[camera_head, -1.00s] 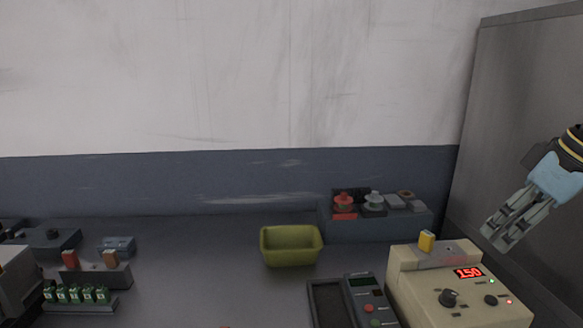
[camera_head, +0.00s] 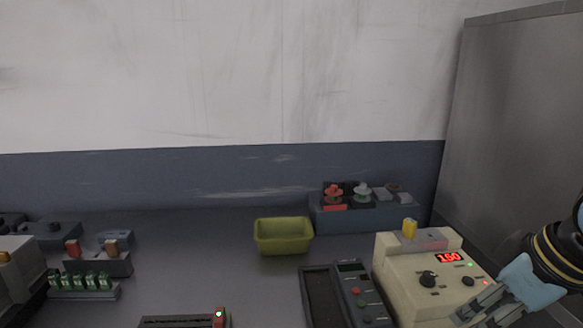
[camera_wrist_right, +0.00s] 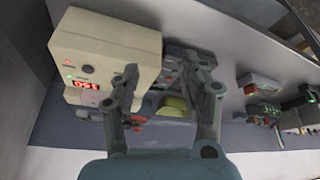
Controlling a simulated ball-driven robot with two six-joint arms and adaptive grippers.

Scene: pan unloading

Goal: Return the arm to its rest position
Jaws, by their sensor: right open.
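My right gripper (camera_head: 482,304) is at the lower right of the head view, in front of the right side of the cream box with the red display (camera_head: 418,283). Its fingers point left and down. In the right wrist view the gripper (camera_wrist_right: 166,80) is open, its two fingers apart with nothing between them. The cream box (camera_wrist_right: 108,50) shows behind the left finger there. The left gripper is not in view.
A yellow-green pan (camera_head: 283,238) stands mid-table, looking empty. A grey device with buttons (camera_head: 361,295) sits left of the cream box. A blue-grey rack (camera_head: 330,222) is at the back. Small fixtures (camera_head: 85,288) stand at left. A grey panel (camera_head: 510,120) rises at right.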

